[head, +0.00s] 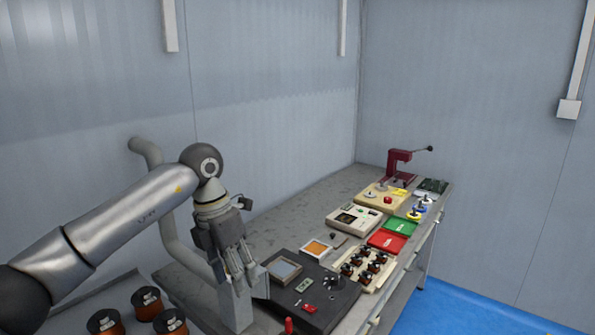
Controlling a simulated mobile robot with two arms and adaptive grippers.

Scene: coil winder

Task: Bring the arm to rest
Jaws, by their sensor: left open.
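My left arm (110,222) comes in from the left, and its elbow-like dark joint stands high against the wall. My left gripper (240,275) hangs pointing down at the near left end of the workbench, in front of a grey upright block (236,307). Its fingers look apart, with nothing seen between them. Whether it touches the block cannot be told. My right gripper is not in view.
The grey workbench (300,205) carries a black panel (322,304), a tray of small coils (365,267), red (387,241) and green (401,228) trays, and a dark red press (398,163). Copper wire spools (147,304) stand at lower left. Blue floor (470,305) lies open at right.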

